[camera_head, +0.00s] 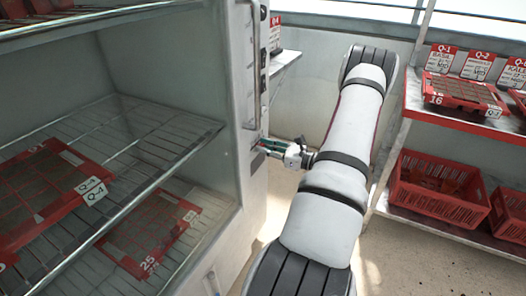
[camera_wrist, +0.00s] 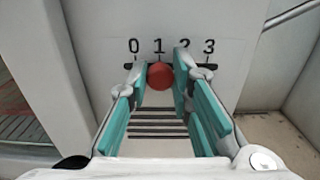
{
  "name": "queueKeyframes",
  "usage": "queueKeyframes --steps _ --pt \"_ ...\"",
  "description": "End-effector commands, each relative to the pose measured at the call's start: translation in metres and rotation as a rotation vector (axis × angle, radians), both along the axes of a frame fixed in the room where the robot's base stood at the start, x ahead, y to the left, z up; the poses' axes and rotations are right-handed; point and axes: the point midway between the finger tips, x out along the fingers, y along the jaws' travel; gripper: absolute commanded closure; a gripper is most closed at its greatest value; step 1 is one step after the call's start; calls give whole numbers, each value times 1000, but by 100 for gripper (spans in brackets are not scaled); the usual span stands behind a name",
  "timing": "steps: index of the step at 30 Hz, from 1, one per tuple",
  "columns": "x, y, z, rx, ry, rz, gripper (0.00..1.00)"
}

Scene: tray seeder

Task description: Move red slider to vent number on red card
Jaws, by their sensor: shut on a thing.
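The red slider (camera_wrist: 160,76) is a round red knob on a dark horizontal slot in the wrist view. It sits just below the numeral 1 of the scale 0 to 3 (camera_wrist: 159,46). My gripper (camera_wrist: 159,70) has its teal-padded fingers on both sides of the knob and is shut on it. The right fingertip partly covers the 2. In the head view my gripper (camera_head: 270,147) is at the cabinet's right side face; the knob is hidden there. Red-headed cards (camera_head: 441,57) stand on the right shelf; their small print is not readable.
Dark vent slits (camera_wrist: 155,124) lie below the slider. The glass-fronted cabinet (camera_head: 226,110) holds red trays (camera_head: 62,190) on wire racks. At right, a shelf (camera_head: 440,116) carries red trays, with red crates (camera_head: 437,188) below. Another red card (camera_head: 275,32) stands behind the cabinet.

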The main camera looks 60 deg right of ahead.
Motion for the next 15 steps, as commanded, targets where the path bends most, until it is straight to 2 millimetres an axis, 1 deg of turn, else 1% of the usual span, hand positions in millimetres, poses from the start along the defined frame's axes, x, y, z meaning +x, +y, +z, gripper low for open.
queueKeyframes --steps 5,6,8,9,15 --pt "0 1 0 2 0 0 100" --pt "0 1 -1 2 1 0 78" --pt "0 1 -1 2 1 0 64" --pt "0 1 -1 2 1 0 60" --pt "0 1 0 1 1 1 60"
